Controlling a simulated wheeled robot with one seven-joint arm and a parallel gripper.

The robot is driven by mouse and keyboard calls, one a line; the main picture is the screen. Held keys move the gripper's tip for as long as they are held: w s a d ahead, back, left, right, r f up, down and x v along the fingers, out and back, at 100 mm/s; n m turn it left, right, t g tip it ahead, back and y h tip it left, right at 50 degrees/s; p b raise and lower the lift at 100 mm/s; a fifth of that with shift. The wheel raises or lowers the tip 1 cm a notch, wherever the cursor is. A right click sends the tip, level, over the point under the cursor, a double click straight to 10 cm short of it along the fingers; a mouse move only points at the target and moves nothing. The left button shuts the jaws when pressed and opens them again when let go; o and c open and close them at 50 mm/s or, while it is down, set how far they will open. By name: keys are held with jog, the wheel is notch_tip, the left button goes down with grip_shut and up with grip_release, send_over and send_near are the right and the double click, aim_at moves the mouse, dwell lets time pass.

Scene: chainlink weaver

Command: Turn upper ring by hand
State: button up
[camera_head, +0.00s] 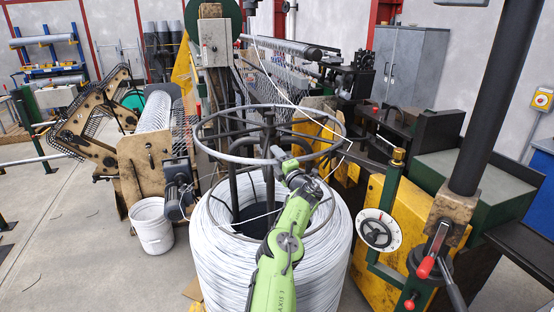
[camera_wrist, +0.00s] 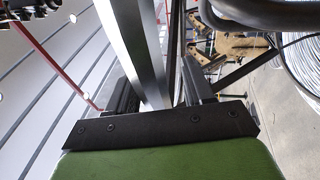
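My gripper (camera_head: 283,160) is at the ring's near side, at the end of my green arm. In the wrist view my gripper (camera_wrist: 158,85) has its two black fingers apart. Contact with the ring is unclear.
A white bucket (camera_head: 153,228) stands on the floor at left. Yellow machinery (camera_head: 408,215) with a white dial (camera_head: 379,230) stands close at right. A thin wire (camera_head: 290,92) runs down over the ring. The left floor is mostly open.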

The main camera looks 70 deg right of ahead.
jog(key=shift+s, duration=0.15)
jog(key=shift+s+a+f, duration=0.2)
jog(key=shift+s, duration=0.05)
jog(key=b+v, duration=0.2)
jog(key=v, duration=1.3)
jog(key=shift+r+b, duration=0.15)
jog(key=shift+b, duration=0.2)
jog(key=shift+w, duration=0.15)
